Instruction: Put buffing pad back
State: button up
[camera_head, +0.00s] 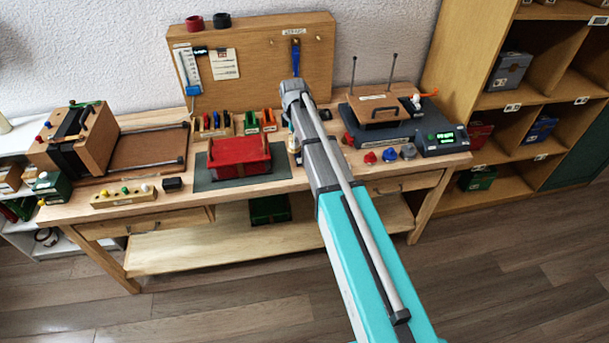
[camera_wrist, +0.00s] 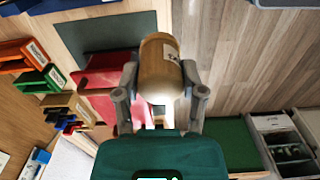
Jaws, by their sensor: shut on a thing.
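In the wrist view, my gripper (camera_wrist: 158,78) has its two grey fingers on either side of a tan, rounded piece (camera_wrist: 160,50) with a small white label, and is shut on it. I take this piece to be the buffing pad. The held piece is in the air, and the red box and floor show behind it. In the head view, my arm reaches over the bench toward the wooden back panel (camera_head: 252,80). The pad's own place cannot be made out.
A red box (camera_head: 239,156) stands on a dark green mat (camera_head: 202,182). Labelled green (camera_head: 251,123) and orange (camera_head: 268,120) holders line the panel's foot. A blue tool (camera_head: 295,58) hangs on the panel. A brown block with a handle (camera_head: 383,104) and small knobs lie right of my arm.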

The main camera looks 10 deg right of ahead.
jog(key=s+a+f+m+b, duration=0.1)
jog(key=s+a, duration=0.3)
jog(key=s, duration=0.5)
jog(key=shift+f+b, duration=0.8)
jog(key=shift+f, duration=0.05)
jog(key=shift+w, duration=0.15)
jog(key=w+d+f+b, duration=0.2)
jog(key=w+f+b, duration=0.1)
jog(key=w+d+f+b, duration=0.3)
jog(key=w, duration=0.1)
jog(key=w+d+f+b, duration=0.2)
jog(key=w+f+b, duration=0.1)
jog(key=shift+w+d, duration=0.2)
jog(key=shift+d, duration=0.15)
jog(key=shift+w+d+f+b, duration=0.15)
jog(key=shift+f+b, duration=0.3)
jog(key=shift+w+d+f+b, duration=0.1)
jog(key=shift+w+f+b, duration=0.05)
jog(key=shift+f+b, duration=1.4)
jog(key=shift+f, duration=0.05)
